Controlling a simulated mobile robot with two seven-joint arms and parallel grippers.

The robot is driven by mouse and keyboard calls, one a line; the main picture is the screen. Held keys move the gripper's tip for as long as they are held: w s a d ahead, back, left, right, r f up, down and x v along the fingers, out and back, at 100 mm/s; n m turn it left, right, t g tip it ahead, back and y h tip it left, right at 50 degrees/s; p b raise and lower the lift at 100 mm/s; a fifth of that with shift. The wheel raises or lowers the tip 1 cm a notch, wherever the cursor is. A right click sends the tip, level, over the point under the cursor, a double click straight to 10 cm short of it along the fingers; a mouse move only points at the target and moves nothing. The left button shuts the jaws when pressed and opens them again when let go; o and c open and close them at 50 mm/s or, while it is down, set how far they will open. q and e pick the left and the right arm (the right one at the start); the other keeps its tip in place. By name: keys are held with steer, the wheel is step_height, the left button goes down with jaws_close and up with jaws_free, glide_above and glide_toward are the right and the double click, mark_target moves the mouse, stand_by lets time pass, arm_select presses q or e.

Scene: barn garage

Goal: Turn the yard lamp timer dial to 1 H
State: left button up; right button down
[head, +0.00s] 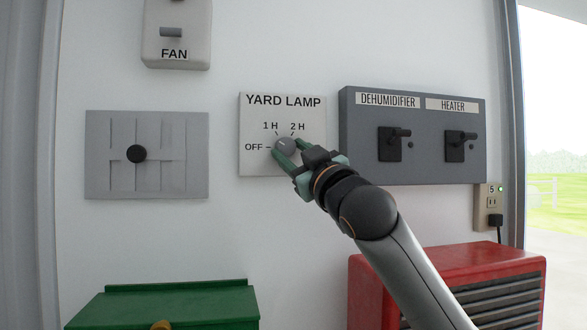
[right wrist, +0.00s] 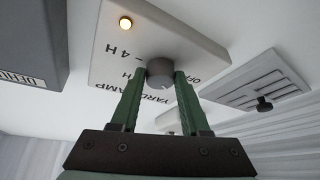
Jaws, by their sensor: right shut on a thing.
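The yard lamp timer is a pale square plate (head: 254,117) on the wall, marked OFF, 1 H and 2 H in the head view. Its round grey dial (head: 286,146) sits near the plate's middle. My right gripper (head: 290,150) is shut on the dial, one green finger on each side. The right wrist view also shows the dial (right wrist: 160,73) between the two fingertips (right wrist: 160,78), with a 4 H mark and a lit amber light (right wrist: 125,23) on the plate. A pale mark shows on the dial, but its exact direction is hard to tell. My left gripper is out of view.
A dark grey switch box (head: 430,172) for dehumidifier and heater is just right of the timer. A slotted panel (head: 190,152) with a black knob is to its left. A FAN switch (head: 180,50) is above. A green box (head: 190,303) and red unit (head: 450,264) stand below.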

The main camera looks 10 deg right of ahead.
steer(key=m, duration=0.1)
steer(key=m+h+b, duration=0.1)
steer(key=m+t+h, duration=0.1)
steer(key=m, duration=0.1)
steer(key=shift+a+f, duration=0.25)
steer(key=shift+f, duration=0.05)
steer(key=shift+r+m+t+h+b, duration=0.15)
steer(key=shift+m+t+h+b, duration=0.25)
steer(key=shift+m+h, duration=1.5)
steer(key=shift+m, duration=0.6)
steer(key=shift+c, duration=2)
jaws_free()
